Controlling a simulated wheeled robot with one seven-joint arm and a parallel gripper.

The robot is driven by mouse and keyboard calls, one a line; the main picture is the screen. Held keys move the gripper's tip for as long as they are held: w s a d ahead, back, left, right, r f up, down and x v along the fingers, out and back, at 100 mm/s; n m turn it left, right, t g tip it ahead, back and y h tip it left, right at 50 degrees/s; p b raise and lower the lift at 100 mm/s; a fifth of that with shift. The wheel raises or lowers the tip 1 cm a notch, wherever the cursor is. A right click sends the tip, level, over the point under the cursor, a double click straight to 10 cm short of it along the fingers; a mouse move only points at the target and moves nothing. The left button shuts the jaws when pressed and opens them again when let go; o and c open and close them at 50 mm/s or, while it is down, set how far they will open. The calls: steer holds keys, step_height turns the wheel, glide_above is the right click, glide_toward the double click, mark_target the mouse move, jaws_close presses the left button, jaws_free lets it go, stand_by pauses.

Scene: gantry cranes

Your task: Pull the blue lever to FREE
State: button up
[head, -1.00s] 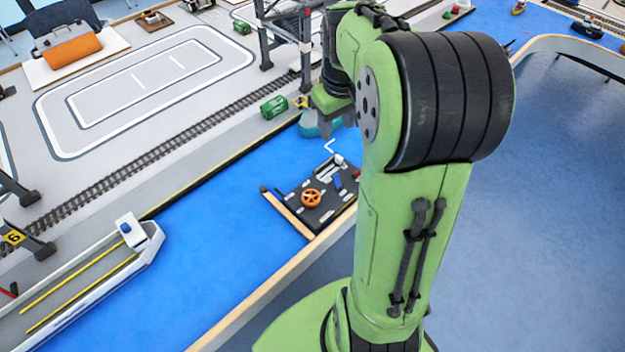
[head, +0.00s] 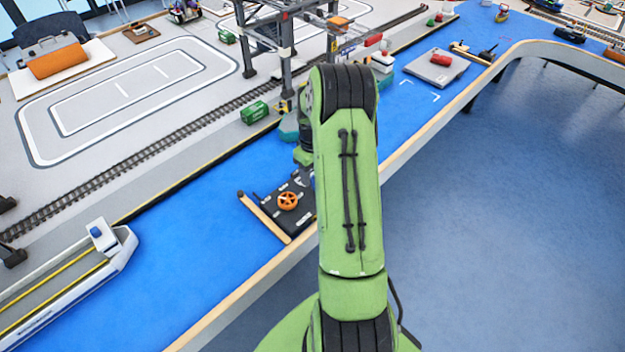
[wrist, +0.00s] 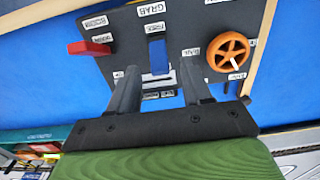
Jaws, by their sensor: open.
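The blue lever (wrist: 158,57) stands on a dark control panel (wrist: 195,20) in the wrist view, below a GRAB label. My gripper (wrist: 160,82) is open. Its two dark fingers point at the panel, one on each side of the lever's lower end in the picture; whether they touch it I cannot tell. Small labels sit around the lever, the one just above it too small to read surely. In the head view the panel (head: 270,213) shows beside my arm, which hides the gripper and most of the lever.
An orange wheel (wrist: 229,53) is right of the lever and a red handle (wrist: 88,48) is left of it. A wooden strip (head: 264,217) edges the panel in the head view. A green container (head: 254,112) and a gantry crane (head: 243,40) stand behind.

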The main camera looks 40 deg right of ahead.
step_height(320, 180, down, 3)
steer(key=shift+r, duration=0.15)
jaws_close()
steer(key=shift+b, duration=0.45)
steer(key=t+b, duration=0.2)
steer(key=s+t+b, duration=0.1)
steer(key=b, duration=0.2)
steer(key=shift+s+d+t+b, duration=0.15)
steer(key=shift+s+t+b, duration=0.15)
steer(key=shift+t+b, duration=0.1)
steer(key=t+b, duration=0.1)
steer(key=b, duration=0.1)
steer(key=s+t+b, duration=0.1)
steer(key=b, duration=0.1)
steer(key=t+b, duration=0.1)
steer(key=b, duration=0.1)
steer(key=shift+s+f+t+b, duration=0.25)
steer(key=shift+t+b, duration=0.05)
steer(key=s+t+b, duration=0.1)
steer(key=t+b, duration=0.1)
steer(key=shift+b, duration=0.3)
steer(key=shift+s+t+b, duration=0.2)
steer(key=shift+t+b, duration=0.15)
steer(key=shift+t, duration=0.45)
steer(key=shift+f, duration=0.1)
